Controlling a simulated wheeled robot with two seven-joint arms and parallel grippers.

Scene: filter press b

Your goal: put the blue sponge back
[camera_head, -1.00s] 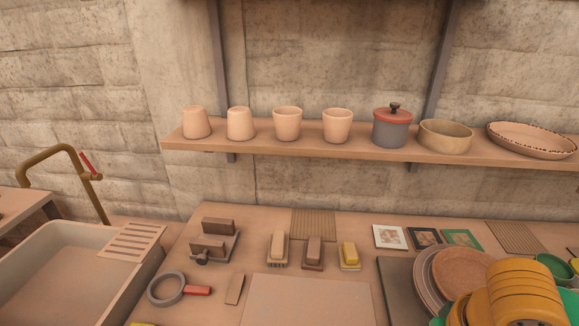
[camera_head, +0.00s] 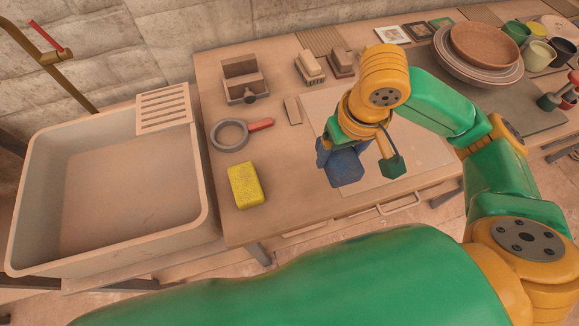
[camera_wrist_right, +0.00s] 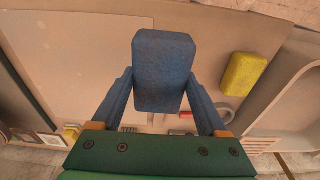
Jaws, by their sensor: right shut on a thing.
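The blue sponge (camera_head: 347,168) is held by my right gripper (camera_head: 332,150), above the pale board (camera_head: 418,150) on the worktop. In the right wrist view the blue sponge (camera_wrist_right: 164,70) sits upright between the two blue fingers, which press on its sides. A gap between sponge and board seems to show, but its height is hard to judge. A yellow sponge (camera_head: 246,186) lies on the worktop near its front left edge, and it also shows in the right wrist view (camera_wrist_right: 243,74). My left gripper is not in view.
The sink (camera_head: 110,190) is at the left with a slatted rack (camera_head: 164,108) on its rim. A grey ring with red handle (camera_head: 229,135), a small block (camera_head: 293,110), a wooden holder (camera_head: 243,80) and brushes stand behind. Stacked plates (camera_head: 478,62) are at the right.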

